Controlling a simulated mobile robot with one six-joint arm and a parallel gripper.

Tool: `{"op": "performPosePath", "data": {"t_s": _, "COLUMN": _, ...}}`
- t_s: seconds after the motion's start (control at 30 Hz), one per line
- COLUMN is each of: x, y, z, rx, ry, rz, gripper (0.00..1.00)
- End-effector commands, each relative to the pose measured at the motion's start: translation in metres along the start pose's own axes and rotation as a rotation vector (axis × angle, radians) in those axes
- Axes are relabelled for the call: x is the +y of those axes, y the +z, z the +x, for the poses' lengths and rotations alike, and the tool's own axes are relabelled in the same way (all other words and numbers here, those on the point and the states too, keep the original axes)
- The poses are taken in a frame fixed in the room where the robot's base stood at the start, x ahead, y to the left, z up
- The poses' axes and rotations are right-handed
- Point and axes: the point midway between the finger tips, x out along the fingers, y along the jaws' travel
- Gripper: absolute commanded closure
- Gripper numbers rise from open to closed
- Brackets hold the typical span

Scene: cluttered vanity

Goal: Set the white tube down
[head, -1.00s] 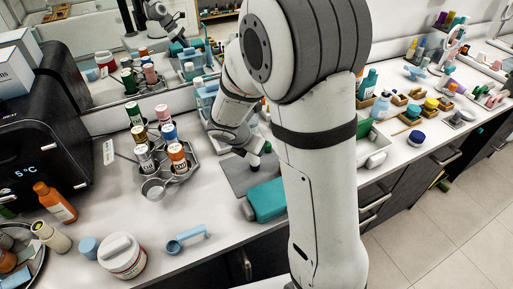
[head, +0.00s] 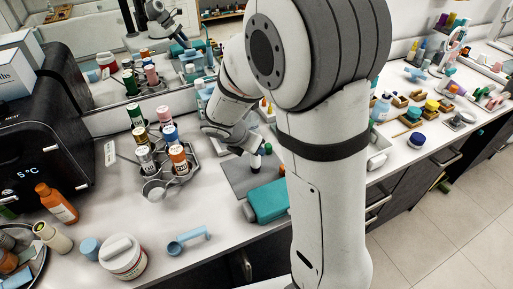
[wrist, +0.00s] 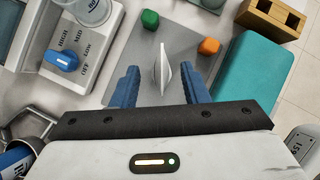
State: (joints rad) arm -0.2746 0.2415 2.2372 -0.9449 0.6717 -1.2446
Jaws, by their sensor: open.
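The white tube (wrist: 163,62) stands on the grey mat (wrist: 207,64), its thin pale end toward the wrist camera. In the head view its dark lower end (head: 256,168) shows on the mat below my gripper. My gripper (wrist: 160,70) is open, with one blue finger on each side of the tube and a visible gap on both sides. In the head view the fingers are hard to make out.
A green cube (wrist: 150,19) and an orange block (wrist: 209,46) sit beyond the tube. A teal box (wrist: 248,75) lies right of the mat. A white device with a blue knob (wrist: 64,62) stands left. A grey bottle rack (head: 153,187) stands further left.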

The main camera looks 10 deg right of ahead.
Motion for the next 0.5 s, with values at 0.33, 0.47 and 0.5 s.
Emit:
{"op": "performPosePath", "data": {"t_s": 0.33, "x": 0.001, "y": 0.001, "z": -0.073, "rx": -0.001, "ry": 0.004, "rz": 0.002, "gripper": 0.59}}
{"op": "performPosePath", "data": {"t_s": 0.47, "x": 0.000, "y": 0.001, "z": -0.086, "rx": -0.001, "ry": 0.002, "rz": 0.001, "gripper": 0.59}}
{"op": "performPosePath", "data": {"t_s": 0.5, "x": -0.001, "y": 0.001, "z": -0.089, "rx": 0.001, "ry": 0.001, "rz": 0.008, "gripper": 0.59}}
